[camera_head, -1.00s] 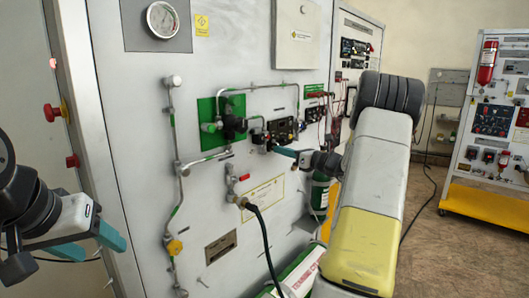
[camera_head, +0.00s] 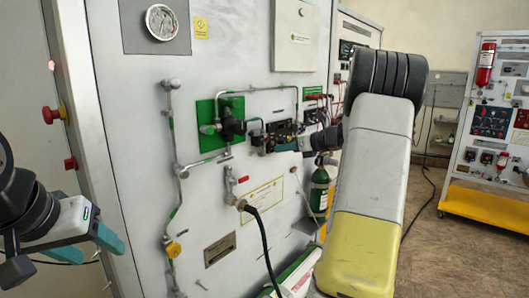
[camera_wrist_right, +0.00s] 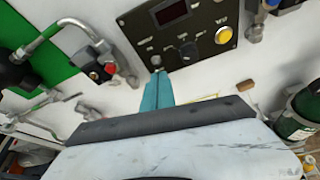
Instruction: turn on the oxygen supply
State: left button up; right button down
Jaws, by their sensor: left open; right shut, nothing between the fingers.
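A black control panel (camera_head: 284,128) is mounted on the white trainer wall, right of a green plate (camera_head: 207,110) with a dark valve. In the right wrist view the panel (camera_wrist_right: 150,43) has a dark display, a yellow button (camera_wrist_right: 223,35), a dark knob (camera_wrist_right: 189,52) and small switches. My right gripper (camera_head: 281,147) is shut and empty just below the panel. In its wrist view the teal fingertips (camera_wrist_right: 158,76) are together close to the panel's lower edge, near a small switch; I cannot tell whether they touch. My left gripper (camera_head: 91,247) is open and empty at lower left.
A pressure gauge (camera_head: 161,21) and a red-handled valve (camera_head: 242,180) with a black hose are on the wall. A green cylinder (camera_head: 319,192) stands beyond the panel. Red knobs (camera_head: 49,115) line the left frame. Pipes surround the panel; floor at right is open.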

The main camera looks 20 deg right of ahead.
jog(key=shift+a+r+g+h, duration=0.1)
jog(key=shift+r+g+h, duration=0.2)
jog(key=shift+r+g, duration=0.1)
jog(key=shift+f, duration=0.15)
jog(key=shift+r, duration=0.9)
